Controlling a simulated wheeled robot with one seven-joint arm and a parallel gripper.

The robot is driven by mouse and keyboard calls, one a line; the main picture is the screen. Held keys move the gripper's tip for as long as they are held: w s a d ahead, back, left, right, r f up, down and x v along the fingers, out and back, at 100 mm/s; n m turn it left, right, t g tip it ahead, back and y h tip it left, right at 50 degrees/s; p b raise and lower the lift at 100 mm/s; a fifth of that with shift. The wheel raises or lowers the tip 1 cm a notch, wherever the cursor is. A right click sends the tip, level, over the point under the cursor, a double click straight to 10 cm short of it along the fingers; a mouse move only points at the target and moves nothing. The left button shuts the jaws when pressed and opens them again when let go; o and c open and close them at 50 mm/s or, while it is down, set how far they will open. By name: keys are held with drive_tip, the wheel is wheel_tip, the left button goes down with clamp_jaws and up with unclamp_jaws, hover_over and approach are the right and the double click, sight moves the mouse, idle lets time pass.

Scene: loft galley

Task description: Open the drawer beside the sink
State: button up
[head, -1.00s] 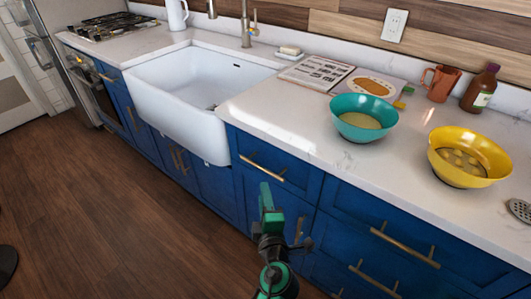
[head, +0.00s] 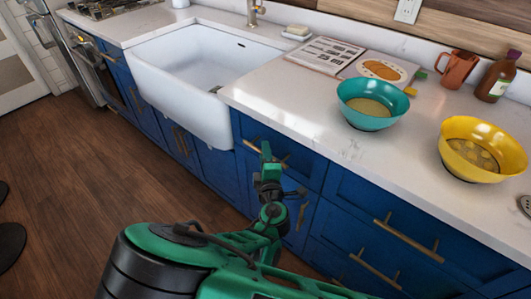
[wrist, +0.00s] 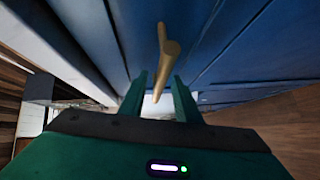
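The drawer (head: 303,164) beside the sink has a blue front with a brass bar handle (head: 281,161), and it looks closed, flush with the cabinet. The white apron sink (head: 217,118) is just left of it. My green gripper (head: 266,152) is at the handle and covers part of it in the head view. In the wrist view my gripper (wrist: 160,97) is open, with the brass handle (wrist: 168,50) running in between its two fingers. I cannot tell whether either finger touches the handle.
On the counter (head: 290,105) above stand a teal bowl (head: 368,122), a yellow bowl (head: 465,166), an orange mug (head: 457,70) and a brown bottle (head: 496,78). A cabinet door and more drawers with brass handles (head: 405,238) are below and right.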

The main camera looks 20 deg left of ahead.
drive_tip(key=shift+w+a, duration=0.1)
drive_tip(key=shift+w, duration=0.15)
clamp_jaws()
